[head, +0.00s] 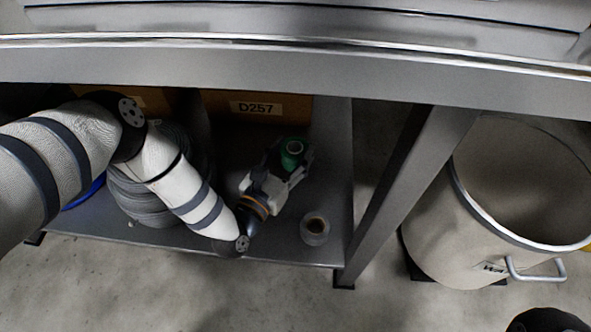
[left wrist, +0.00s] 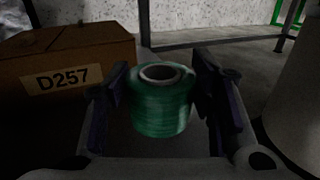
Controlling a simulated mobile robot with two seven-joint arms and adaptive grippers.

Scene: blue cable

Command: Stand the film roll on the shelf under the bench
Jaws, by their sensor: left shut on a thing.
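The film roll (head: 292,151) is a green roll with a pale hollow core. My left gripper (head: 290,156) is shut on it, over the right part of the shelf (head: 338,190) under the bench (head: 300,68). In the left wrist view the film roll (left wrist: 161,104) sits upright between the two dark fingers (left wrist: 162,100), its core opening facing up. I cannot tell whether its underside touches the shelf. My right gripper is not in view.
A brown box labelled D257 (head: 257,107) stands at the back of the shelf. A small grey roll (head: 315,229) stands near the front edge. A bench leg (head: 395,190) and a large bin (head: 470,235) are to the right.

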